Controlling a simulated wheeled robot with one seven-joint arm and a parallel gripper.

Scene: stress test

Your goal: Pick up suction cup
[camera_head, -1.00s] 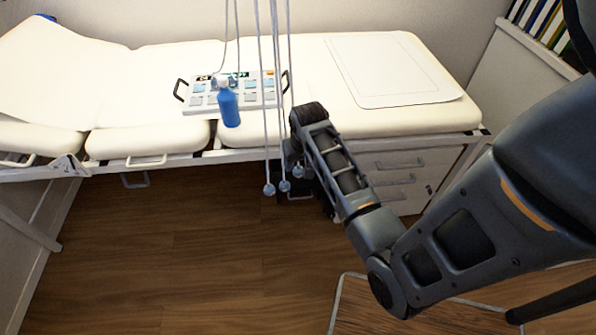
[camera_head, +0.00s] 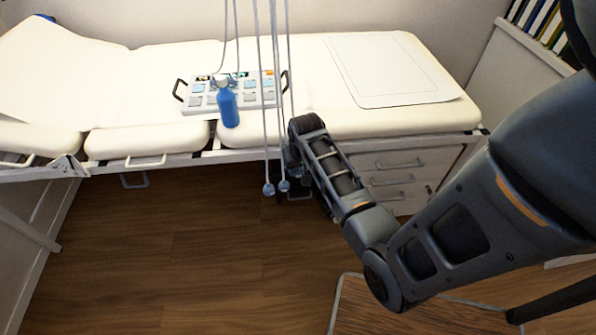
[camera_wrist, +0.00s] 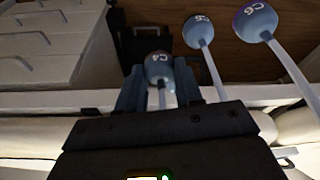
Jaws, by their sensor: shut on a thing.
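In the wrist view, my gripper (camera_wrist: 160,90) is shut on a blue-grey suction cup marked C4 (camera_wrist: 157,60), its bulb between the two fingers and its pale cord running back between them. Two more suction cups, marked C5 (camera_wrist: 199,31) and C6 (camera_wrist: 255,20), hang free to the right of it. In the head view these two free bulbs (camera_head: 276,187) hang on long cords in front of the couch. The held cup is hidden there behind my arm.
A padded couch (camera_head: 150,90) carries a panel with handles (camera_head: 197,101), a blue bottle (camera_head: 228,108) and a white sheet (camera_head: 395,70). Drawers (camera_head: 395,175) stand under its right end. The wooden floor in front (camera_head: 200,250) is clear.

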